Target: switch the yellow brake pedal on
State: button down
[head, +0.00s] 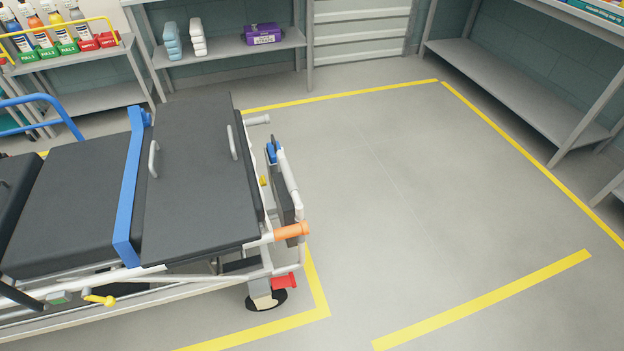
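A stretcher with a black mattress (195,180) and a blue strap (131,190) stands at the left. A yellow lever-like part (101,299) sticks out low on its near side, below the side rail. It looks like the yellow brake pedal, but its on or off position cannot be told. A small yellow part (263,181) shows at the stretcher's right end, mostly hidden. A red pedal-like part (285,281) is low at the near right corner, by a wheel (266,299). My gripper is not in view.
An orange grip (291,231) juts from the stretcher's right end. Yellow floor lines (490,297) mark a bay, with clear grey floor right of the stretcher. Shelves with bottles and boxes stand at the back left. A grey shelf (520,95) stands at the right.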

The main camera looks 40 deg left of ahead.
aim_at(263, 181)
jog(key=i, duration=1.4)
jog(key=u, duration=0.9)
jog(key=i, duration=1)
jog(key=u, duration=1.35)
jog(key=i, duration=0.65)
jog(key=u, duration=0.55)
